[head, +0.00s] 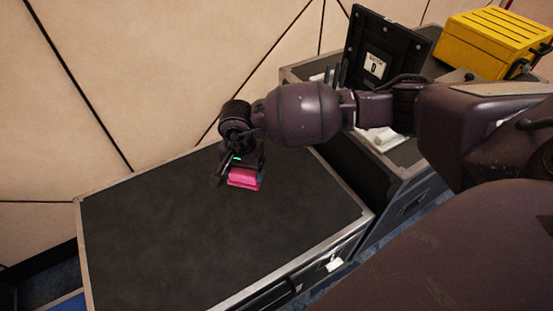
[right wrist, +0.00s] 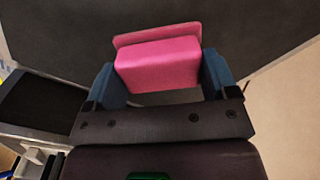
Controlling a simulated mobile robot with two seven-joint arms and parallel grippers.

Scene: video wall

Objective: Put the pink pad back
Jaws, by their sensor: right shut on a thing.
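The pink pad (head: 244,178) is at the tip of my right gripper (head: 243,172), over the dark top of the case (head: 200,240) in the head view. In the right wrist view the pink pad (right wrist: 158,66) sits between the two blue fingers of my right gripper (right wrist: 160,80), which are shut on its sides. A thinner pink plate shows at its far edge. I cannot tell whether the pad touches the case top or hangs just above it. My left gripper is not in view.
A second case (head: 330,150) stands to the right, partly behind my arm. A black panel (head: 380,50) with a white label stands upright on it. A yellow box (head: 495,42) is at the far right. The near case top is otherwise clear; a panelled wall rises behind.

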